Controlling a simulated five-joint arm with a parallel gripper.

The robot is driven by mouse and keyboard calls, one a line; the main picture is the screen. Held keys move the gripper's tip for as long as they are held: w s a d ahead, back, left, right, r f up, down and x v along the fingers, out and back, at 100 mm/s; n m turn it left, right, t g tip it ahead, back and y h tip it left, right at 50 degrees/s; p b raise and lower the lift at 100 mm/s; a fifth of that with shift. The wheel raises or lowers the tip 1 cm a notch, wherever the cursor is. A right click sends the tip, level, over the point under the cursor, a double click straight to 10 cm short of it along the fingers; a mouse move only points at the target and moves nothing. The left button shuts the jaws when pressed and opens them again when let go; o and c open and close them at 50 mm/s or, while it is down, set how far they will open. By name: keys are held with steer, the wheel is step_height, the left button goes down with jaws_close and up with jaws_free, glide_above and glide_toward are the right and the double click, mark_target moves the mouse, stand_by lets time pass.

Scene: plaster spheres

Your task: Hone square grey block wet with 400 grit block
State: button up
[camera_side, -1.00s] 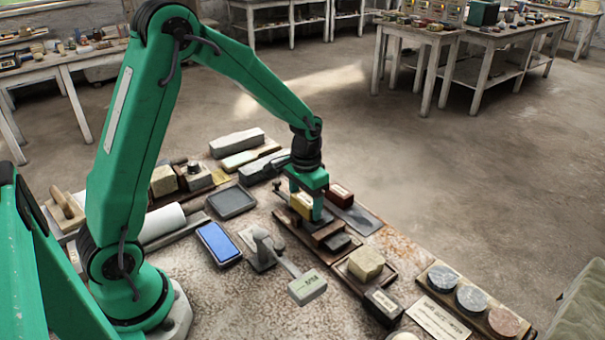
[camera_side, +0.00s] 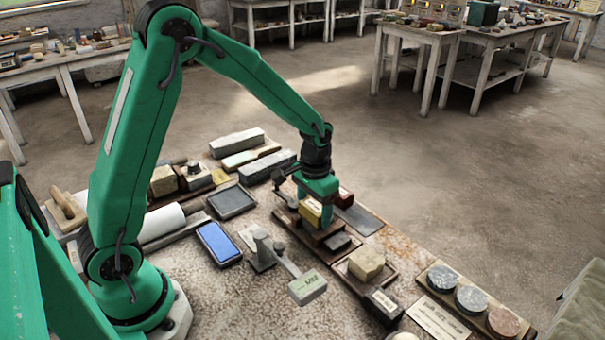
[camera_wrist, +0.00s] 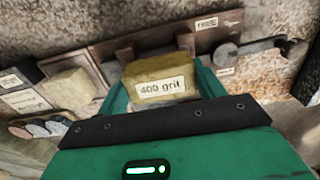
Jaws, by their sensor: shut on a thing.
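My gripper (camera_side: 313,208) is shut on the yellow 400 grit block (camera_side: 309,212). The block sits between the two green fingers in the wrist view (camera_wrist: 160,80), with its "400 grit" label facing the camera. It is low over a brown wooden rack; I cannot tell whether it touches it. A pale tan block (camera_side: 366,262) stands in a shallow brown tray further right. I cannot tell for sure which one is the square grey block.
A dark red block (camera_side: 346,196) stands behind the gripper. A grey stand with a labelled arm (camera_side: 285,262) is close on the left. A blue pad (camera_side: 219,243) and a dark shallow tray (camera_side: 232,202) lie farther left. Round discs (camera_side: 471,298) sit at right.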

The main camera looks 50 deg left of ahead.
steer(key=shift+d+f, duration=0.1)
steer(key=shift+d, duration=0.45)
steer(key=shift+a+r, duration=0.75)
steer(key=shift+a, duration=0.35)
steer(key=shift+w, duration=1.2)
steer(key=shift+f, duration=0.65)
steer(key=shift+a, duration=0.1)
steer(key=shift+a+r, duration=0.1)
steer(key=shift+a, duration=0.35)
